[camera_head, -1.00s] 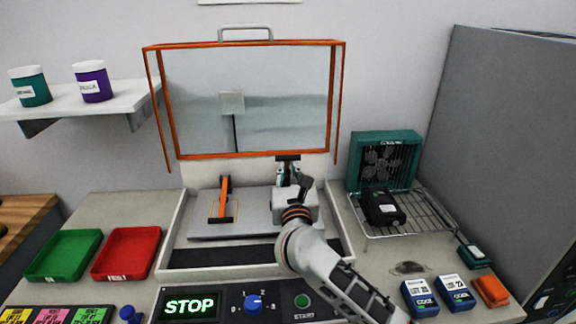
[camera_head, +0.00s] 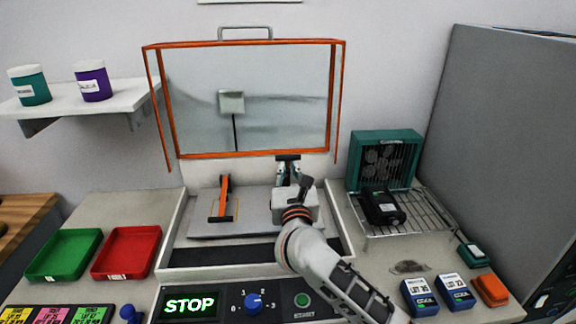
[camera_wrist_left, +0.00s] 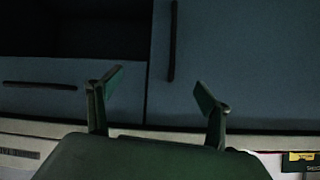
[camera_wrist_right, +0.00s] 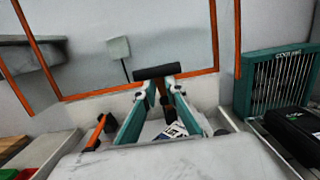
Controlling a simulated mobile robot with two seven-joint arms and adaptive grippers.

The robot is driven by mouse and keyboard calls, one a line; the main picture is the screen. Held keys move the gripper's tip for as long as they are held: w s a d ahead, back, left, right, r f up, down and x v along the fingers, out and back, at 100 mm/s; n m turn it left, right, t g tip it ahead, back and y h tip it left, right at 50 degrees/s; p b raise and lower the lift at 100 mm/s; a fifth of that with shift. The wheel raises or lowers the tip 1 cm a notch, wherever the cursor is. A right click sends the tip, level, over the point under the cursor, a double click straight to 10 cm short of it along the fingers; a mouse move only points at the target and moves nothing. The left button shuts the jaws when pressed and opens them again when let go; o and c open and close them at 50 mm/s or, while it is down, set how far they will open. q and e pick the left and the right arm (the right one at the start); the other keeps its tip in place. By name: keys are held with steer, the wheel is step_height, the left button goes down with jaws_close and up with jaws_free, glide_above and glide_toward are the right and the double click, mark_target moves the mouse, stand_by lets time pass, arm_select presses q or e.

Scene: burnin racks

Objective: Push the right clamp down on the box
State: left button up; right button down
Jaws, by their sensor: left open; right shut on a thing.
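My right gripper (camera_head: 288,173) is above the right half of the grey plate (camera_head: 258,224). In the right wrist view its teal fingers (camera_wrist_right: 157,88) are shut on the right clamp (camera_wrist_right: 156,72), just below its dark crossbar. The orange left clamp (camera_head: 224,197) stands on the left of the plate. My left gripper (camera_wrist_left: 155,95) is open and empty, in front of dark cabinet fronts.
The orange-framed clear cover (camera_head: 176,110) is raised behind. A wire rack (camera_head: 412,222) with a black device (camera_head: 382,208) and a teal fan unit (camera_head: 385,160) stand on the right. Green (camera_head: 30,272) and red trays (camera_head: 104,273) lie left. The control panel (camera_head: 225,305) is in front.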

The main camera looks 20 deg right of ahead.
steer(key=shift+f, duration=0.3)
stand_by(0.5)
steer(key=c, duration=0.9)
jaws_free()
steer(key=shift+r, duration=0.25)
steer(key=shift+o, duration=0.2)
steer(key=v, duration=1.2)
